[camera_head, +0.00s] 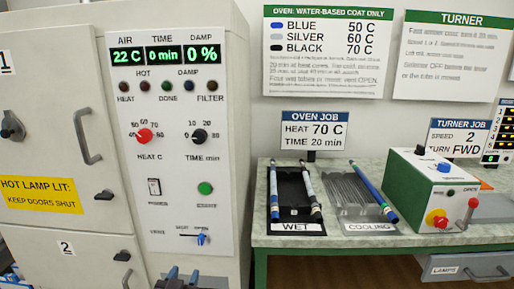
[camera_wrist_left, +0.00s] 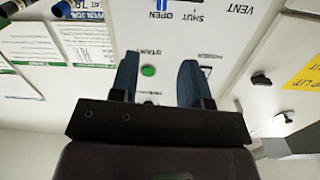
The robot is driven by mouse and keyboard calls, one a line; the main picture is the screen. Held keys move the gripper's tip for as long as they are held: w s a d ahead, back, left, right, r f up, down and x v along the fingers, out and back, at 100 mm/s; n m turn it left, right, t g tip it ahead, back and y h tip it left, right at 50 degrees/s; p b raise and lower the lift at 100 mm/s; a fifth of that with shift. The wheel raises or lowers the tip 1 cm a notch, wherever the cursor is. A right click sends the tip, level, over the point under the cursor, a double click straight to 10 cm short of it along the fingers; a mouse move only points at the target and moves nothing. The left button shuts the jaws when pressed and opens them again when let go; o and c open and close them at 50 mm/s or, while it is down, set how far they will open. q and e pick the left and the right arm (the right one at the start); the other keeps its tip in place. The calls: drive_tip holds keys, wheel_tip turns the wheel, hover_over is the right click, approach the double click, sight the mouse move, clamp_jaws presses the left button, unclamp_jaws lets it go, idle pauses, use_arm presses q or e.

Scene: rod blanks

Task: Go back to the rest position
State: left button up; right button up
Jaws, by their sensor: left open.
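My left gripper (camera_head: 182,275) shows at the bottom edge of the head view, in front of the lower part of the oven's control panel (camera_head: 180,100). In the left wrist view its two blue fingers (camera_wrist_left: 158,80) stand apart with nothing between them. Behind them is the panel with the green start button (camera_wrist_left: 148,71) and the blue vent lever (camera_wrist_left: 180,3). The fingers look clear of the panel, though the exact gap cannot be told. My right gripper is in neither view.
The oven doors (camera_head: 50,130) on the left are closed. On the bench (camera_head: 340,242), two rods (camera_head: 274,190) lie on the black wet tray (camera_head: 292,187) and a blue rod (camera_head: 372,191) on the cooling rack (camera_head: 350,200). The green-and-white turner (camera_head: 430,190) stands to their right.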

use_arm(q)
drive_tip(key=s+a+f+g+p, duration=0.2)
drive_tip(key=s+a+f, duration=0.1)
drive_tip(key=s, duration=0.8)
drive_tip(key=s+a+f+g+p, duration=0.2)
drive_tip(key=s+a+f, duration=0.1)
drive_tip(key=s, duration=0.9)
drive_tip(key=s+a+f+g+y+p, duration=0.1)
drive_tip(key=s+a+f+g+p, duration=0.1)
drive_tip(key=s, duration=0.9)
drive_tip(key=shift+s+a+f+n, duration=0.2)
drive_tip(key=shift+a+f+n, duration=0.2)
drive_tip(key=shift+a+f, duration=0.35)
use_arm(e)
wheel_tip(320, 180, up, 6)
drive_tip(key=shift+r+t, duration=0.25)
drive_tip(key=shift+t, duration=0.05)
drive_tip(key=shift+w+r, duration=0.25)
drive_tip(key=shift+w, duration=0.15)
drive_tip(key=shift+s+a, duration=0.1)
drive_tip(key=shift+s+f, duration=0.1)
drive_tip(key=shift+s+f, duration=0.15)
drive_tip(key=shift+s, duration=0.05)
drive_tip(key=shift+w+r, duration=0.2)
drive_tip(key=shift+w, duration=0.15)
